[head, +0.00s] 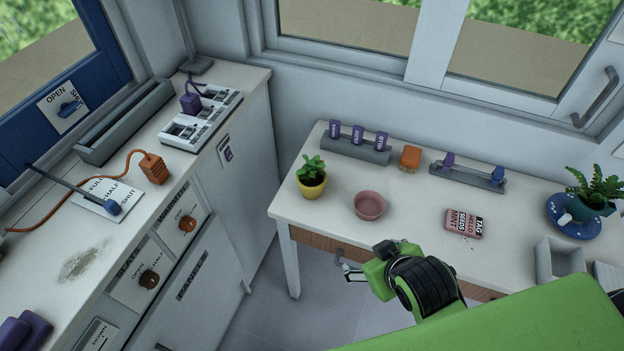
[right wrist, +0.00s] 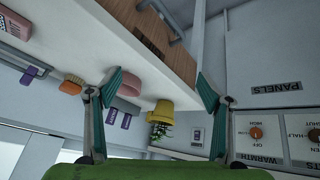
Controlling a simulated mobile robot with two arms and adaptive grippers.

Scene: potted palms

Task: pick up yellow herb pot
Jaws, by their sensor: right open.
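The yellow herb pot (head: 312,188) stands upright near the left front of the white table, with a leafy green plant in it. In the right wrist view the yellow pot (right wrist: 160,113) appears inverted, framed between my fingers but beyond them. My right gripper (head: 345,264) is open and empty, in front of the table's front edge and apart from the pot. Its two teal-padded fingers are spread wide in the right wrist view (right wrist: 159,76). My left gripper is not in view.
A pink bowl (head: 369,206) stands right of the pot. A seed packet (head: 463,223) lies further right. A drawer handle (head: 340,257) juts from the table front.

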